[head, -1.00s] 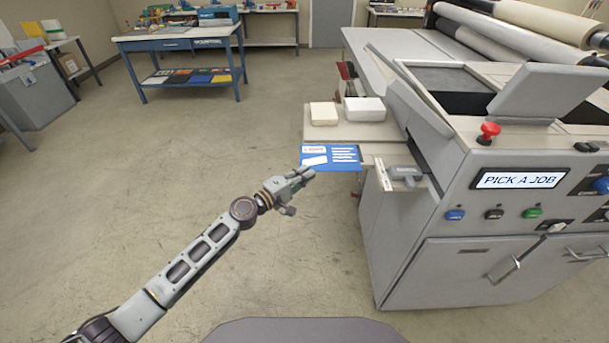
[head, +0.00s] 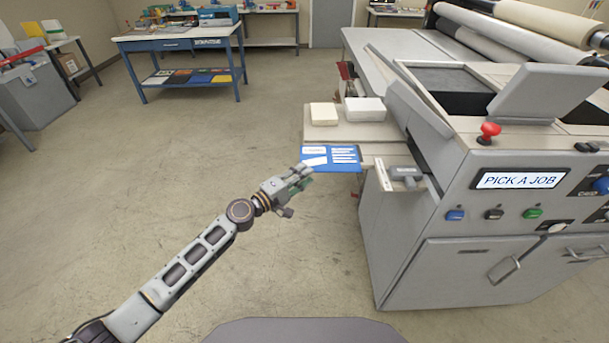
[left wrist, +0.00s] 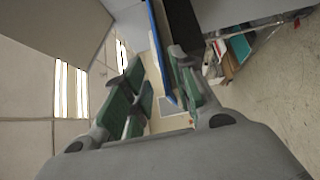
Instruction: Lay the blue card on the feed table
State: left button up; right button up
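The blue card (head: 341,155), with white print, lies flat at the left side of the laminator, just in front of the pale shelf (head: 345,130). What supports it underneath is hard to see. My left gripper (head: 306,178) is at the card's near left corner, fingers spread and green pads showing. In the left wrist view the fingers (left wrist: 165,92) are apart, and the card's blue edge (left wrist: 159,40) runs between them, nearer the right finger. I cannot tell whether it touches that finger. My right gripper is not in view.
Two pale blocks (head: 324,114) (head: 365,109) sit on the shelf. The laminator (head: 430,240) fills the right side, with a red stop button (head: 489,131) and a "PICK A JOB" display (head: 520,180). A blue-legged workbench (head: 180,42) stands back left.

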pick_arm(q)
jog(key=b+v, duration=0.2)
jog(key=v, duration=0.9)
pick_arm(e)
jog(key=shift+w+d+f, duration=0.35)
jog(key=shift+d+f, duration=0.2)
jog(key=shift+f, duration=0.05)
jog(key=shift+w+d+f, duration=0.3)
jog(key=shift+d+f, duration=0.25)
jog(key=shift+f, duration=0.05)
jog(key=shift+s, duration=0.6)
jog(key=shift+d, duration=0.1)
